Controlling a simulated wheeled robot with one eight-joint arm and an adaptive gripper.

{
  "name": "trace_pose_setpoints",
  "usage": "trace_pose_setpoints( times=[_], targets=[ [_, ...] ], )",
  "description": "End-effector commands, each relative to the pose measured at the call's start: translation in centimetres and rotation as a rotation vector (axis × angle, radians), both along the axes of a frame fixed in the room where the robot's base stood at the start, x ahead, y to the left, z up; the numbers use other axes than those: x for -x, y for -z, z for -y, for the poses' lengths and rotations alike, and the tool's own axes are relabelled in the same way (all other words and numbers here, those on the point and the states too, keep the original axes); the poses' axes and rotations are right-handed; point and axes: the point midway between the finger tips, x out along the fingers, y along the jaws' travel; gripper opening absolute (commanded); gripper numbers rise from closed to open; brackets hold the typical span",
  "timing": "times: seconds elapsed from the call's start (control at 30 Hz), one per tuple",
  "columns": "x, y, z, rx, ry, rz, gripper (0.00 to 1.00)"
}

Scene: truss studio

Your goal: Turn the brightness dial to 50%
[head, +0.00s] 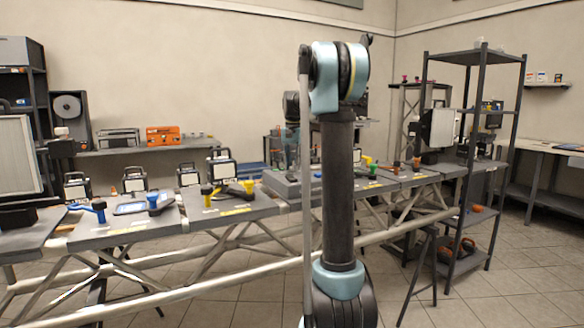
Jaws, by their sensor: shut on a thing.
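My arm rises through the middle of the head view and covers much of the table behind it. Its far end bends down behind the upright link, to a low grey box (280,184) on the long truss table. My gripper (289,168) is small and partly hidden there, at the top of this box. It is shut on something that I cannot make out. I cannot pick out the brightness dial or its setting; it may be hidden behind my arm or the gripper.
The long truss table (235,207) carries blue and yellow clamps and a tablet (130,209). Several lamp panels (221,167) stand behind it. A light panel (438,128) and a dark shelf rack (480,52) stand at the right. Tiled floor (520,270) is free at the lower right.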

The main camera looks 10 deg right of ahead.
Motion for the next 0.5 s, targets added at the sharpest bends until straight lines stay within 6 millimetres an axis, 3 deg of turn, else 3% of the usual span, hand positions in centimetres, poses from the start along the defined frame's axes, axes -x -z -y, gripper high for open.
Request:
trace_pose_setpoints(
  times=[0.17,0.2,0.27,0.5],
  targets=[
    [-0.19,-0.09,-0.01,-0.001,-0.001,0.004,0.02],
    [-0.19,-0.09,-0.01,0.0,-0.001,0.004,0.33],
    [-0.17,-0.09,-0.02,0.0,-0.001,0.004,0.46],
    [-0.08,-0.04,-0.01,0.0,-0.002,0.001,0.47]
  ],
)
